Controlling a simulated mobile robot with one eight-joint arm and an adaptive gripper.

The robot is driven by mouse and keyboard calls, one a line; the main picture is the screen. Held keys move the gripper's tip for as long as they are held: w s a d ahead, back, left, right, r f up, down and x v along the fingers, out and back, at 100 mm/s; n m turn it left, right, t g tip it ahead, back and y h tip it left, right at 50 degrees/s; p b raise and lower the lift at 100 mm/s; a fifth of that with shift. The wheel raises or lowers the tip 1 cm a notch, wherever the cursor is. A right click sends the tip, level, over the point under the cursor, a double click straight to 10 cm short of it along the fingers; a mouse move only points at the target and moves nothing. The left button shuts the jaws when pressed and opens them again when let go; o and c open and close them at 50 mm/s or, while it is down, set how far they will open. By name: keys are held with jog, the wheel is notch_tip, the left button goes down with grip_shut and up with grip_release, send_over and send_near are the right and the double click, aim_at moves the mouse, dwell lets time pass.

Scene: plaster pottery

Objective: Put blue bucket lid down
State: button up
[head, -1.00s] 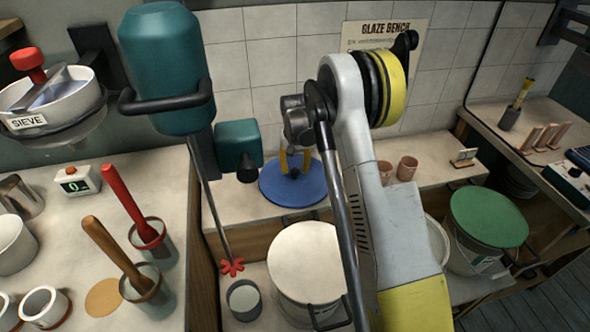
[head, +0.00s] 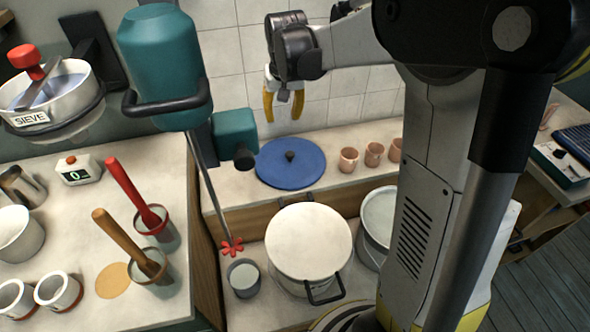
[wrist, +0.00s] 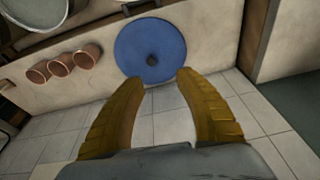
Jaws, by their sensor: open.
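The blue bucket lid (head: 287,170) lies flat on the light ledge by the tiled wall, with its dark knob upward. It also shows in the wrist view (wrist: 140,38), beyond my fingertips. My gripper (head: 283,112) is open and empty, with its yellow fingers above the lid and clear of it. In the wrist view my two yellow fingers (wrist: 160,82) are spread apart with nothing between them.
Several terracotta cups (head: 348,160) stand right of the lid. A bucket with a cream lid (head: 308,240) and an open bucket (head: 378,215) stand below the ledge. The teal mixer (head: 165,70) hangs at the left, with its red-tipped shaft reaching down.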

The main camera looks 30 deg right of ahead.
jog(key=s+a+r+n+t, duration=0.1)
jog(key=s+a+r, duration=0.2)
jog(key=s, duration=0.4)
jog(key=s+a+r+n+t, duration=0.1)
jog(key=s+a+r, duration=0.15)
jog(key=s, duration=0.45)
jog(key=s+a+f+n+t, duration=0.1)
jog(key=s+a+t, duration=0.1)
jog(key=s, duration=0.8)
jog(key=shift+a+f+y, duration=0.25)
jog(key=shift+a+y, duration=0.05)
